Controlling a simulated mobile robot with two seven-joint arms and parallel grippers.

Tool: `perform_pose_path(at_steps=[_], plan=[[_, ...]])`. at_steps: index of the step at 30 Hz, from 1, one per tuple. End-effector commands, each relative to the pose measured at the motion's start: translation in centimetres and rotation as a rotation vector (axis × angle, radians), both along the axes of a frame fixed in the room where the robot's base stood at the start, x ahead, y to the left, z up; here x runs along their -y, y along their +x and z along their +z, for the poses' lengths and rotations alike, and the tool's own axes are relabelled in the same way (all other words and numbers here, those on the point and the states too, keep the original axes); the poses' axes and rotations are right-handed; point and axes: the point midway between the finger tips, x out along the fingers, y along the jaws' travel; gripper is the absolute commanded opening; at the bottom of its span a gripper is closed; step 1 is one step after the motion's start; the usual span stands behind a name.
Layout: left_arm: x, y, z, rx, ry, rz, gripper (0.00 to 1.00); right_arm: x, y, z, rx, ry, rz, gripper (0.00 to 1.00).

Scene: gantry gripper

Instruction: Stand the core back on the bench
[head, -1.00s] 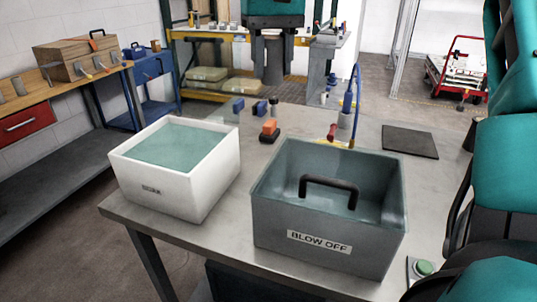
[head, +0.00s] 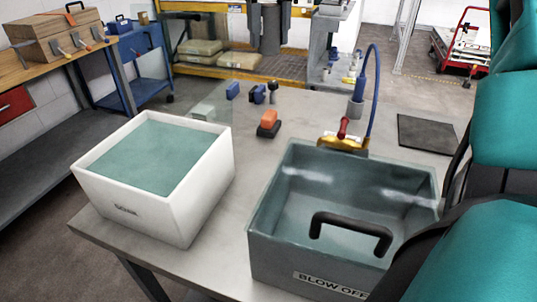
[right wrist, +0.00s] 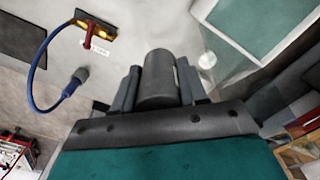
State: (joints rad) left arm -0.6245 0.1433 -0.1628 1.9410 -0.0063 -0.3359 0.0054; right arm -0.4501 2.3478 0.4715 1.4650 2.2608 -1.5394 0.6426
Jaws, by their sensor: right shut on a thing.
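The core, a dark grey cylinder (head: 269,32), hangs upright between the fingers of my right gripper (head: 270,44) at the top edge of the head view. My right wrist view shows the core (right wrist: 158,78) closely clamped between the two dark fingers of my right gripper (right wrist: 157,88). In the head view, the core's lower end appears above the far edge of the grey bench (head: 215,215). Its top is cut off by the picture edge. My left gripper is not in view.
A white soak bin (head: 205,190) and grey blow-off tub (head: 265,240) occupy the front. A dark mat (head: 426,134) lies right. Bare bench shows between them.

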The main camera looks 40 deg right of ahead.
Motion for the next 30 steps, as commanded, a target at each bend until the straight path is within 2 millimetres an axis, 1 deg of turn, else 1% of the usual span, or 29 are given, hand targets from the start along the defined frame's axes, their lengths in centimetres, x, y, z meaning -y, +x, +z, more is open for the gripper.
perform_pose_path(at_steps=[1,6,21,25,27,30], plan=[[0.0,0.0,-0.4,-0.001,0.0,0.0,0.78,0.0,-0.1,-1.3,-0.003,0.001,0.001,0.03],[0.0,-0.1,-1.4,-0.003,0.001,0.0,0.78,0.0,-0.1,-5.8,-0.005,0.001,0.0,0.03],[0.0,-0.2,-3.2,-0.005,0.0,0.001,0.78,0.0,-0.1,-19.2,-0.004,0.001,-0.001,0.03],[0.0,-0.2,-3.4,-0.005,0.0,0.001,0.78,0.0,-0.1,-21.6,-0.002,0.0,-0.001,0.03],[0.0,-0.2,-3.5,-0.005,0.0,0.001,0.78,0.0,0.0,-22.4,-0.001,-0.001,-0.001,0.03],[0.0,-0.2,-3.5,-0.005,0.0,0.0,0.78,0.0,0.0,-23.0,0.0,-0.001,-0.001,0.03]])
